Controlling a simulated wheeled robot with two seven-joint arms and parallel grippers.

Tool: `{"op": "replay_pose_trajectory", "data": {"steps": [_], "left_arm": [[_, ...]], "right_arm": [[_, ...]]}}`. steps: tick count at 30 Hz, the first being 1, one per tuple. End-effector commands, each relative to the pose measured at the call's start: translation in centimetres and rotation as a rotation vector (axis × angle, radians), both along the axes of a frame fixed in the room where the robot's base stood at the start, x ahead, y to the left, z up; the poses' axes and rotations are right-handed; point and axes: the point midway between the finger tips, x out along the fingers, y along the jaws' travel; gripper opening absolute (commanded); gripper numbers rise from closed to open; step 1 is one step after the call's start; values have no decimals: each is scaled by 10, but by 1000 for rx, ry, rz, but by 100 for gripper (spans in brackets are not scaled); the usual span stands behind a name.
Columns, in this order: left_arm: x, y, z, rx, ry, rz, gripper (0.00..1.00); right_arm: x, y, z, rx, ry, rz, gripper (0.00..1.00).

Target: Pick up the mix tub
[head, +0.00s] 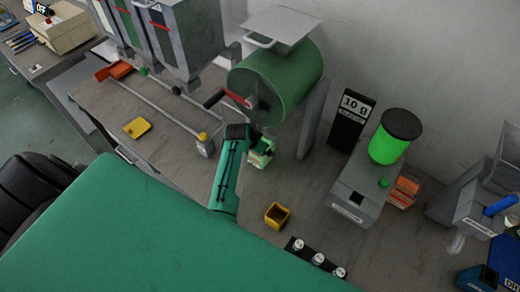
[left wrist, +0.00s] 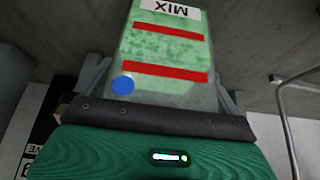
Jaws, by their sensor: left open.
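The mix tub (left wrist: 165,55) is a translucent tub with green speckled contents, two red bands, a blue dot and a MIX label that appears upside down. It fills the upper middle of the left wrist view. In the head view the tub (head: 262,154) is small, on the bench below the green drum, partly hidden by my arm. My left gripper (head: 255,144) is at the tub. In the left wrist view its open fingers (left wrist: 163,84) stand on either side of the tub; contact cannot be told. My right gripper is not in view.
A green drum (head: 290,78) with a crank stands just behind the tub. A yellow cup (head: 277,215) and a black strip with white pegs (head: 317,259) are in front. A grey machine with a bright green jar (head: 388,145) is to the right. Grey hoppers (head: 185,35) stand left.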

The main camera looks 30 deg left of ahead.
Motion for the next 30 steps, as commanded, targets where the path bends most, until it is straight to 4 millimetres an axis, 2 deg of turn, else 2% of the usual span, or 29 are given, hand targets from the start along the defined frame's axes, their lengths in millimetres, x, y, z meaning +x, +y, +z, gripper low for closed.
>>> {"op": "replay_pose_trajectory", "data": {"steps": [10,18,19,20,30], "left_arm": [[2,0,-4,1,-1,0,98],[2,0,-4,0,0,0,45],[3,0,-3,0,-3,0,45],[3,0,-3,0,-3,0,40],[4,-1,-2,1,-2,0,40]], "right_arm": [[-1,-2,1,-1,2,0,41],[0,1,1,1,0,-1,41],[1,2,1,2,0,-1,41],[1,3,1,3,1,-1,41],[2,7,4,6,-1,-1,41]]}}
